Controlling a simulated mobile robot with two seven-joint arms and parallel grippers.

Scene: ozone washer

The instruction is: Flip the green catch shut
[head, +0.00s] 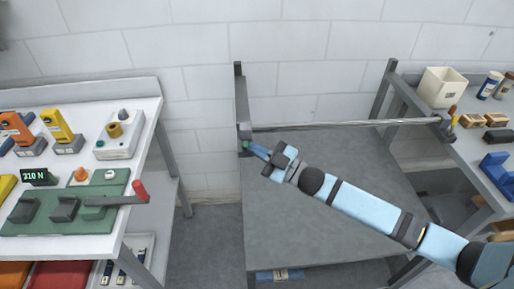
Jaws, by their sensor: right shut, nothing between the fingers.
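My right gripper (258,151) reaches in from the right, its fingers shut and empty. The fingertips are at the dark upright post (241,105) at the left of the grey table. A small green part (245,145), seemingly the green catch, shows on this post right by the fingertips. It is small and partly hidden by the fingers, so I cannot tell its position or whether they touch it. A thin metal bar (340,124) runs across from near this post to the right post. My left gripper is not in view.
The grey tabletop (320,215) is bare below my arm. At left a white bench (80,245) carries a green fixture with a red-tipped lever (139,191). At right a shelf holds a cream box (442,87), bottles and a blue part (497,172).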

